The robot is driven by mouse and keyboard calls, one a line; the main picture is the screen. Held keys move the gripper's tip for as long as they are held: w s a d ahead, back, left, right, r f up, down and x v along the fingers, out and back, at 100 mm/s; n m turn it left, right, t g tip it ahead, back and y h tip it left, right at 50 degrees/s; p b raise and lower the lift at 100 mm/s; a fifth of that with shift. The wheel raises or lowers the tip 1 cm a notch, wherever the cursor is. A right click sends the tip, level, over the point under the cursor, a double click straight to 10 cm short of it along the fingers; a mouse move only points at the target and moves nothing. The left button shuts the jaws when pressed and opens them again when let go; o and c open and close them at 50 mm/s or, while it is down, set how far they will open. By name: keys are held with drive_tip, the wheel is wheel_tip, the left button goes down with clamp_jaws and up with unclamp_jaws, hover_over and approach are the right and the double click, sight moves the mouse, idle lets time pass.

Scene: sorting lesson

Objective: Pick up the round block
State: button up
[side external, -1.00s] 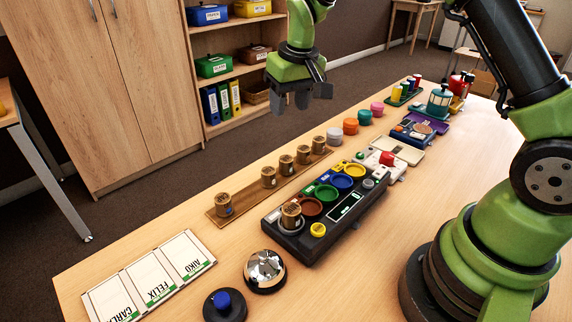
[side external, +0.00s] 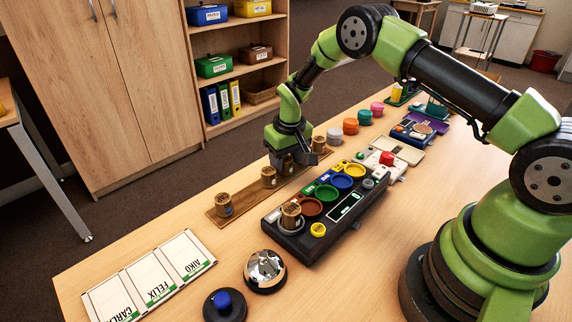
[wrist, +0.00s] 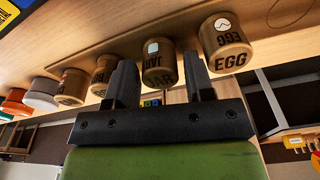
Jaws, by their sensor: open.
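Several round wooden blocks stand along a thin wooden board (side external: 244,194). Two of them (side external: 223,204) (side external: 268,176) show plainly left of my gripper (side external: 293,161), and one (side external: 318,144) stands to its right. My gripper is open and low over the row, its fingers pointing down. In the wrist view, a block with dark lettering (wrist: 158,62) shows between the two fingers of my gripper (wrist: 160,75), apart from both. A block marked EGG (wrist: 226,42) is beside the right finger. Another round block (side external: 291,215) sits on the black sorting console (side external: 302,243).
The console with coloured dishes lies in front of the row. Coloured round pots (side external: 350,126) stand farther along the table. Name cards (side external: 150,276), a silver bell (side external: 264,268) and a blue-knobbed button (side external: 223,302) are at the near end.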

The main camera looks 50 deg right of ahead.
sight(286, 158)
drive_tip(key=shift+w+f, duration=0.1)
drive_tip(key=shift+f, duration=0.5)
drive_tip(key=c, duration=0.7)
drive_tip(key=shift+o, duration=0.2)
drive_tip(key=shift+r, duration=0.1)
wheel_tip(286, 158, up, 10)
drive_tip(key=shift+f, duration=0.1)
